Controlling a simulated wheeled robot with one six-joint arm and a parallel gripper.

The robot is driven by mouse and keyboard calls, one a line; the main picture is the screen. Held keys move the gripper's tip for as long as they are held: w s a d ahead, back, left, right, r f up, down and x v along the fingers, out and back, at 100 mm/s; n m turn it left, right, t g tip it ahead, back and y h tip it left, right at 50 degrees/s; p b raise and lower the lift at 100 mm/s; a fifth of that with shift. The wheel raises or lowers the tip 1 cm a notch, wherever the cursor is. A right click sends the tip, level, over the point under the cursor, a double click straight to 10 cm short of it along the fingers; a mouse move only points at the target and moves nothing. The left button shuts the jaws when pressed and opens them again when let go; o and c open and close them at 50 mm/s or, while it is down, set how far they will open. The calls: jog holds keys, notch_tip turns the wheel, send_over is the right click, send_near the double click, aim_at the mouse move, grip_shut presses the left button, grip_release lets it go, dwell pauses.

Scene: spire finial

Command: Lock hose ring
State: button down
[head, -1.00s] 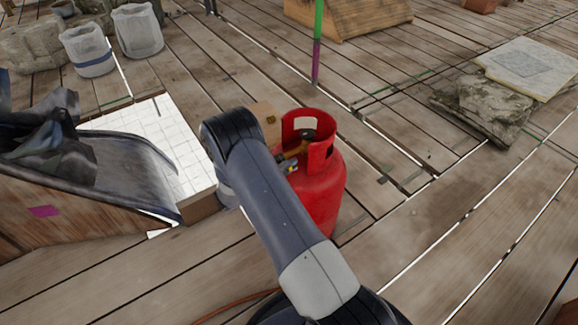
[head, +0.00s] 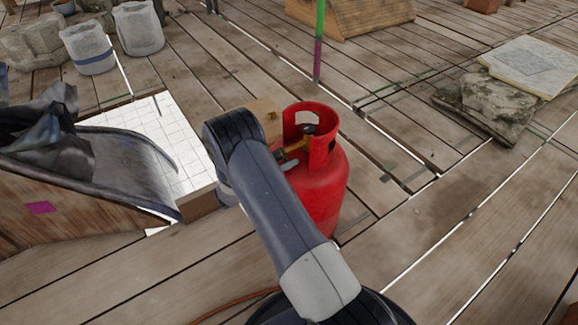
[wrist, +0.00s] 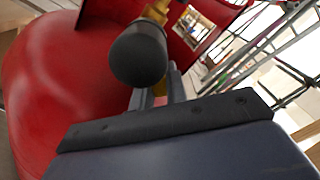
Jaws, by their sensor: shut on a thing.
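The red gas cylinder (head: 325,190) stands upright on the deck, with a brass valve (head: 297,146) inside its collar. The cylinder fills the left of the wrist view (wrist: 55,85), where the brass valve (wrist: 158,12) is at the top. A black round fitting (wrist: 138,55), apparently the hose ring, sits at the valve in front of my fingers. My gripper (wrist: 165,88) is shut at this fitting, and the fitting partly hides the fingertips. In the head view my arm covers part of the cylinder's left side. The exact grip and whether the ring is locked cannot be told.
A small wooden block (head: 262,112) is behind the cylinder. A white tiled panel (head: 160,135) and a dark draped sheet (head: 75,150) are at left. A green and purple pole (head: 318,45) stands behind. The deck at right is mostly clear up to stone slabs (head: 490,105).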

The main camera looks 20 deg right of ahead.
dwell(0.4)
jog(key=c, duration=1.4)
grip_release()
